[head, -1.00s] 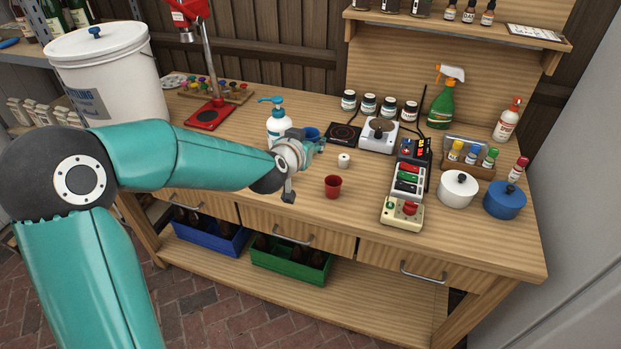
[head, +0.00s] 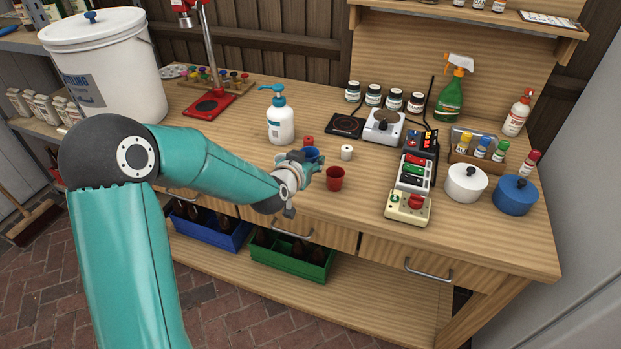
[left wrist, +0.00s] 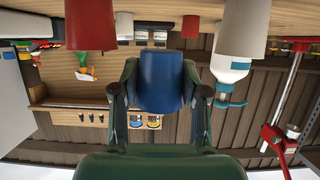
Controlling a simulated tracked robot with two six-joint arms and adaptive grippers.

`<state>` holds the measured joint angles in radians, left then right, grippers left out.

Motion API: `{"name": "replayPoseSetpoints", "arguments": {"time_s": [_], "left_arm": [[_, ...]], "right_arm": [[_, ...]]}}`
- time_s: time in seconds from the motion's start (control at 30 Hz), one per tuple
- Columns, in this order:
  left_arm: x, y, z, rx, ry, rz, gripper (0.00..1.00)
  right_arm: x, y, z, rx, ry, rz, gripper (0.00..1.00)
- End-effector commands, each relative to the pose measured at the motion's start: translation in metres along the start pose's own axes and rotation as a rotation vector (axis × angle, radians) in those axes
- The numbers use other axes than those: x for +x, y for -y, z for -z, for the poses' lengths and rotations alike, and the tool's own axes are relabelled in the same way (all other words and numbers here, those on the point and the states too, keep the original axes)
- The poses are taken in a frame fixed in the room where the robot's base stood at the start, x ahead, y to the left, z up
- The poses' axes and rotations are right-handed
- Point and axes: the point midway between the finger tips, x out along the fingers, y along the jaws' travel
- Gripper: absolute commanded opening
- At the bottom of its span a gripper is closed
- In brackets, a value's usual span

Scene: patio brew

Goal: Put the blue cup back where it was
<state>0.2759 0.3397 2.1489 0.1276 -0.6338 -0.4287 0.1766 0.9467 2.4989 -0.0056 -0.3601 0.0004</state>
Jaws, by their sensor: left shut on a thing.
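The blue cup (head: 312,154) is between the fingers of my left gripper (head: 309,166), over the front middle of the workbench. In the left wrist view, which is upside down, the blue cup (left wrist: 161,80) sits between both fingers of the shut left gripper (left wrist: 160,100). The cup looks about upright. I cannot tell whether its base touches the bench. A red cup (head: 335,179) stands just right of the gripper. My right gripper is not in view.
A small white item (head: 347,152) and a small red item (head: 308,141) stand close behind the blue cup. A white pump bottle (head: 281,122) is behind left. A hot plate (head: 345,125) and a scale (head: 384,127) are behind. Bare wood lies left of the gripper.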

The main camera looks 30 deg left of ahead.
Motion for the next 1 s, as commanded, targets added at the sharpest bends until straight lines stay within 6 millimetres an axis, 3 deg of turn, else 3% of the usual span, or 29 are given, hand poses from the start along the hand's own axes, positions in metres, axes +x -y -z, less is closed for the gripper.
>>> {"name": "replayPoseSetpoints", "arguments": {"time_s": [0.43, 0.87, 0.9, 1.0], "left_arm": [[0.017, 0.001, -0.043, 0.000, 0.003, 0.001, 0.27], [0.020, 0.001, -0.049, 0.000, 0.000, 0.001, 0.27], [0.019, 0.001, -0.048, 0.000, 0.000, 0.001, 0.47], [0.019, 0.001, -0.047, 0.000, 0.000, 0.001, 0.55]], "right_arm": [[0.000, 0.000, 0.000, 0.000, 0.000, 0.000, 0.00], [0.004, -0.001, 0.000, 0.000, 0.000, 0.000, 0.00], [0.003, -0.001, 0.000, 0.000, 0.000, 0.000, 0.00], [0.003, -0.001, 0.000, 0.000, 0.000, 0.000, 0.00]]}}
